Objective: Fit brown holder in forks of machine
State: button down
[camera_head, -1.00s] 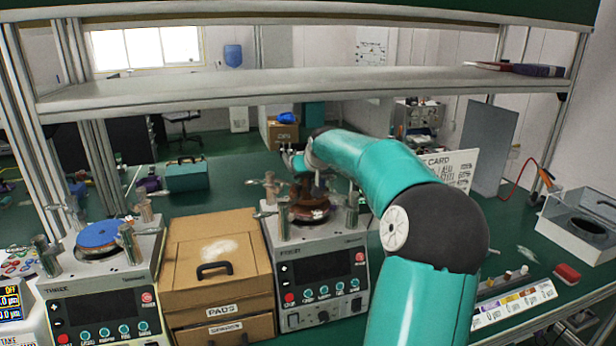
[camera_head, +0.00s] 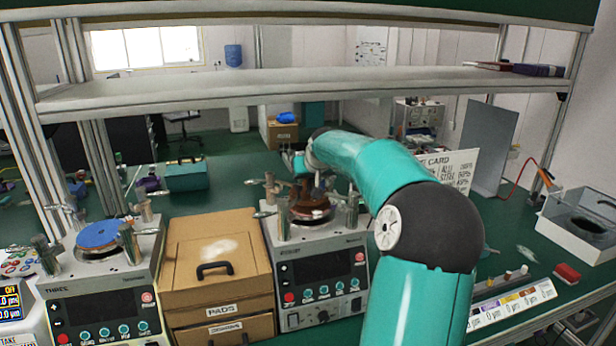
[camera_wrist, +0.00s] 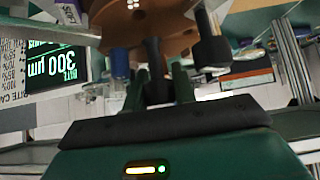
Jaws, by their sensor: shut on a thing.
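The brown holder (camera_head: 311,212) is at the top of the middle machine (camera_head: 318,262), between its upright metal fork posts (camera_head: 352,210). In the wrist view the holder is a large brown disc (camera_wrist: 158,34) with holes and a dark stem. My gripper (camera_wrist: 158,88) is shut on that stem, its green fingers on either side. In the head view my arm partly hides the gripper and the holder's top. A dark post with a round collar stands close to the disc's right in the wrist view. I cannot tell whether the holder touches the forks or rests on the plate.
A brown pads box (camera_head: 216,262) stands left of the machine, then another machine with a blue disc (camera_head: 97,235). A shelf (camera_head: 310,85) spans above. Right are a colour-marked strip (camera_head: 512,297), a red block (camera_head: 567,273) and a clear-sided box (camera_head: 585,228).

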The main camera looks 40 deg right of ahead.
jog(key=shift+f, duration=0.85)
jog(key=c, duration=1.1)
grip_release()
jog(key=shift+o, duration=0.2)
jog(key=shift+f, duration=0.1)
jog(key=shift+s, duration=0.1)
jog(key=v, duration=1.3)
jog(key=shift+s+a, duration=0.15)
jog(key=shift+s, duration=0.1)
jog(key=shift+r, duration=0.25)
jog(key=shift+w, duration=0.1)
